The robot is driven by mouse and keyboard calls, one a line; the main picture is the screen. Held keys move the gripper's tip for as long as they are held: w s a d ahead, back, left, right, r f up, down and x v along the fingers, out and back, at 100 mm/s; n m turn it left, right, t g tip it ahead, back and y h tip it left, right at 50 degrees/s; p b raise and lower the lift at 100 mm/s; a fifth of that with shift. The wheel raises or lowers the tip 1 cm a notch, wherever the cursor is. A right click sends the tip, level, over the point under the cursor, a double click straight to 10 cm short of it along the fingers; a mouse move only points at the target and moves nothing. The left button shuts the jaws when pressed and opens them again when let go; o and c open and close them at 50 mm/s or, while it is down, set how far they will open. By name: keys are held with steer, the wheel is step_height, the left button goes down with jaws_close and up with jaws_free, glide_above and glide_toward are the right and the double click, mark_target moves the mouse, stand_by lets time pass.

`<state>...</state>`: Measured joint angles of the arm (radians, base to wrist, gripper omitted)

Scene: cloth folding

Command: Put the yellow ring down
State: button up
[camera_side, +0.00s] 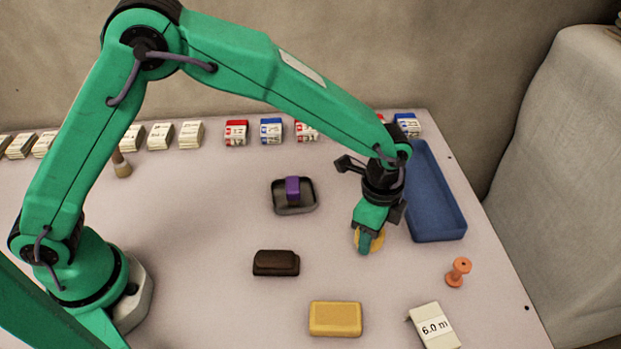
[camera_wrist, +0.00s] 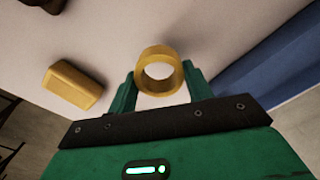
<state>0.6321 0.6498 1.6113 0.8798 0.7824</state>
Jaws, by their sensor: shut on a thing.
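The yellow ring (camera_wrist: 143,62) is between the two green fingers of my gripper (camera_wrist: 160,85) in the wrist view, its hole facing the camera. My gripper is shut on it. In the side view my gripper (camera_side: 369,240) points down to the left of the blue tray, and part of the yellow ring (camera_side: 378,240) shows behind the fingers. I cannot tell whether the ring touches the table.
A blue tray (camera_side: 438,232) lies just right of my gripper. A yellow block (camera_side: 335,319), a dark brown case (camera_side: 276,263), a small grey tray (camera_side: 296,209) with a purple item, an orange spool (camera_side: 458,272) and a "6.0 m" box (camera_side: 434,327) stand around. Small packs line the back.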

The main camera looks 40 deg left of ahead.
steer(key=shift+f, duration=0.1)
steer(key=shift+f, duration=1.9)
steer(key=shift+f, duration=0.15)
steer(key=o, duration=0.9)
steer(key=shift+o, duration=0.2)
step_height(320, 180, up, 12)
steer(key=shift+r, duration=0.2)
